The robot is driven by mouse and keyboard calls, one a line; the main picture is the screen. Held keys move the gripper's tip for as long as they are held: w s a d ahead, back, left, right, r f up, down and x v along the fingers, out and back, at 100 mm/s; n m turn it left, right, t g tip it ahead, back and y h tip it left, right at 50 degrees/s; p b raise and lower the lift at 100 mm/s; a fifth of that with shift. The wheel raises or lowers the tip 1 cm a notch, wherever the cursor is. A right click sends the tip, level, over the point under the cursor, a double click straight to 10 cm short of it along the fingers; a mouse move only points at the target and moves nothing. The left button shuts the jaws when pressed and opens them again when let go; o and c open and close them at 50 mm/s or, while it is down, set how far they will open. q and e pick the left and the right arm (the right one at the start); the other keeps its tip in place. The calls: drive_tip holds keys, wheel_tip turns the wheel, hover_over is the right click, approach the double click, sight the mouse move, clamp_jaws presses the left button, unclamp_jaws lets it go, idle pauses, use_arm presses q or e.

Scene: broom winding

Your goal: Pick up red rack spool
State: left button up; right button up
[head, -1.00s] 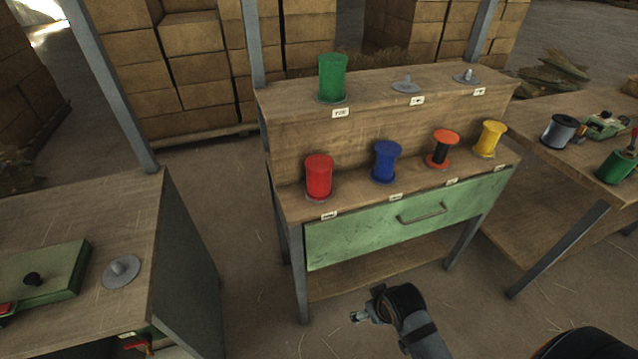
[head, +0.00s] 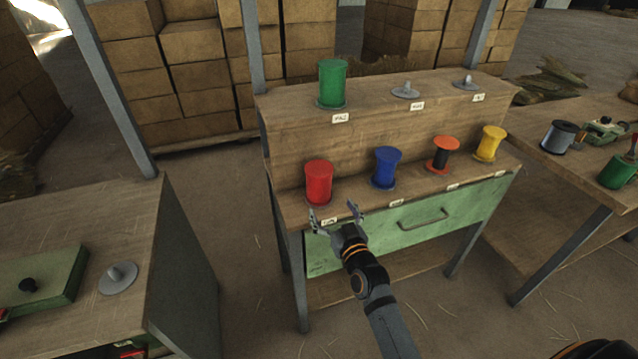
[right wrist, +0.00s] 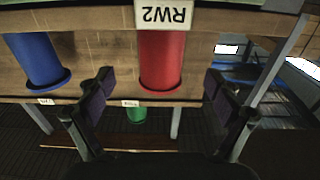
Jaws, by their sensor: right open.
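The red spool (head: 319,182) stands upright at the left end of the rack's lower shelf, above a small white label. My right gripper (head: 333,214) is open and empty, just in front of and below the red spool, with its fingers pointing toward the shelf. In the right wrist view the red spool (right wrist: 162,60) appears upside down between the two open fingers (right wrist: 155,98), beyond their tips, with a label reading RW2 in front of it. The fingers do not touch the spool. My left gripper is not in view.
A blue spool (head: 386,168), an orange-and-black spool (head: 442,155) and a yellow spool (head: 489,144) stand to the right on the same shelf. A green spool (head: 332,84) stands on the upper shelf. A green drawer (head: 440,215) is below. A left table (head: 110,220) holds an empty spindle.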

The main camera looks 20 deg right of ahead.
sight(319, 186)
drive_tip(key=w, duration=0.6)
drive_tip(key=w+p, duration=0.1)
drive_tip(key=w, duration=0.3)
drive_tip(key=shift+a+f, duration=0.1)
drive_tip(key=shift+a, duration=0.15)
drive_tip(key=shift+c, duration=1.1)
drive_tip(key=c, duration=1.3)
